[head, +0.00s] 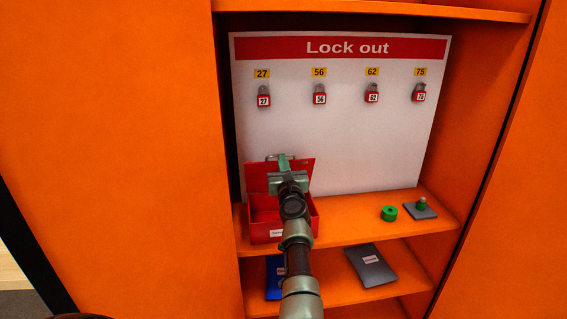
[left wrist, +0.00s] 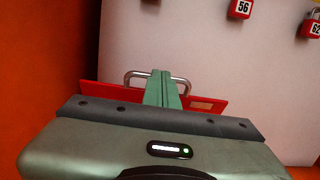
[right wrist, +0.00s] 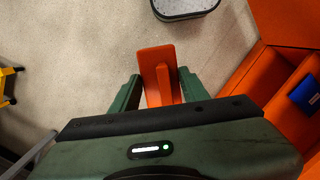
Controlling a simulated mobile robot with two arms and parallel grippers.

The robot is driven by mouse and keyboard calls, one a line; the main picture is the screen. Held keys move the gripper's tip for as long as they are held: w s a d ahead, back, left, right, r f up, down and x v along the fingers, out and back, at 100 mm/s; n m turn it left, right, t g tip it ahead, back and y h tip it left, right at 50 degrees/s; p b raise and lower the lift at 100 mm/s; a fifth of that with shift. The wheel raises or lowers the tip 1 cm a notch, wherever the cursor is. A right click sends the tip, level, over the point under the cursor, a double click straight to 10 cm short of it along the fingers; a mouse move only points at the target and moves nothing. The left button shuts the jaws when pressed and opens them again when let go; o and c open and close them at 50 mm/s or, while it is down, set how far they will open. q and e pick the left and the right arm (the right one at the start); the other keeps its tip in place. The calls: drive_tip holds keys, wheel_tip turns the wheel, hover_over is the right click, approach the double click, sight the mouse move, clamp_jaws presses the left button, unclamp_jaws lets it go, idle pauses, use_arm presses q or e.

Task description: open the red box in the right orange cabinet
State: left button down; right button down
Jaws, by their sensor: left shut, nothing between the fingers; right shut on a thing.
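The red box (head: 265,229) stands on the upper orange shelf at the left, below the lock-out board. Its lid (head: 304,174) stands raised at the back and the box is open at the top; my left arm hides part of the inside. My left gripper (head: 284,160) is shut and empty in front of the lid, at its metal handle (head: 271,157). In the left wrist view the closed green fingers (left wrist: 163,88) overlap the handle (left wrist: 184,80); whether they touch it is unclear. My right gripper (right wrist: 160,88) is shut on an orange piece (right wrist: 154,62), outside the head view.
The white lock-out board (head: 340,140) carries several red padlocks. A green ring (head: 389,213) and a grey plate with a green knob (head: 420,209) lie right of the box. A blue item (head: 273,278) and a grey item (head: 371,266) lie on the shelf below.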

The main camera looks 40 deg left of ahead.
drive_tip(key=shift+r, duration=0.35)
use_arm(q)
drive_tip(key=w+a+r, duration=0.2)
drive_tip(key=w+a, duration=0.1)
drive_tip(key=shift+a, duration=0.3)
use_arm(e)
drive_tip(key=shift+f, duration=0.35)
use_arm(q)
drive_tip(key=shift+w+a+r+b, duration=0.35)
drive_tip(key=shift+w+a+b, duration=0.2)
drive_tip(key=shift+a, duration=0.1)
use_arm(e)
drive_tip(key=shift+f, duration=0.3)
